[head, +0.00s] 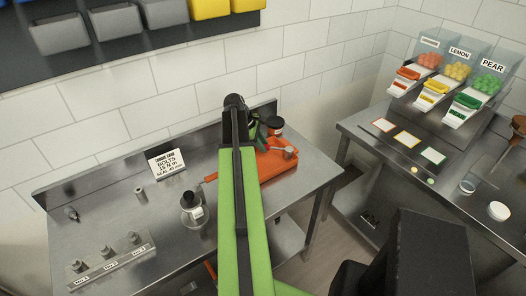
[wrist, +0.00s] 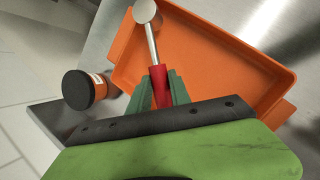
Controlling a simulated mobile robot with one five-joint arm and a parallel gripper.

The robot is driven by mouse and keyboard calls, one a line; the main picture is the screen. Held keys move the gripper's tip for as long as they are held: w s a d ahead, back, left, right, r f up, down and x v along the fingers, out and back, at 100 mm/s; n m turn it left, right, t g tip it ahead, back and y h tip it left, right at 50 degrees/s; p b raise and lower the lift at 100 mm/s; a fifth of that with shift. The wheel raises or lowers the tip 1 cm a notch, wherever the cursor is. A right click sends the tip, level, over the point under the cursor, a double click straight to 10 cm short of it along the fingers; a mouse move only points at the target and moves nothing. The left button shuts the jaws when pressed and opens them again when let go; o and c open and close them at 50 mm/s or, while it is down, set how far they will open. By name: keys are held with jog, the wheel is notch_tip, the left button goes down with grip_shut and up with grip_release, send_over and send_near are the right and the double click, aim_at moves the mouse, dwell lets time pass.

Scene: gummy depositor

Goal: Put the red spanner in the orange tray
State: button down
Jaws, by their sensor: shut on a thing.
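The orange tray (head: 278,167) lies on the steel bench, partly behind my arm in the head view. It also shows in the wrist view (wrist: 225,45). My gripper (wrist: 159,88) has its green fingers shut on the red handle of a tool (wrist: 151,45). The tool has a thin silver shaft and a round silver end, which looks more like a disc or ladle than a spanner's jaw. It extends over the tray; I cannot tell whether it touches the tray. In the head view my gripper (head: 258,135) is at the tray's back left. I see no other red spanner.
A dark-lidded jar (head: 275,125) stands behind the tray, close to my gripper. A glass jar (head: 193,210), a sign (head: 166,164) and a rack of metal nozzles (head: 110,262) are on the left. A second bench with candy dispensers (head: 433,92) stands at right.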

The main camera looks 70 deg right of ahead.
notch_tip(320, 180, down, 3)
jog(key=shift+f+b, duration=0.1)
jog(key=shift+b, duration=0.7)
jog(key=shift+r, duration=0.3)
jog(key=c, duration=1.6)
grip_release()
jog(key=shift+f, duration=0.2)
jog(key=shift+c, duration=0.2)
jog(key=o, duration=0.5)
jog(key=shift+c, duration=0.2)
jog(key=shift+r, duration=0.2)
jog(key=shift+r+p, duration=0.25)
jog(key=shift+p, duration=0.2)
jog(key=p+v, duration=1)
jog(key=v, duration=0.1)
jog(key=shift+r, duration=0.2)
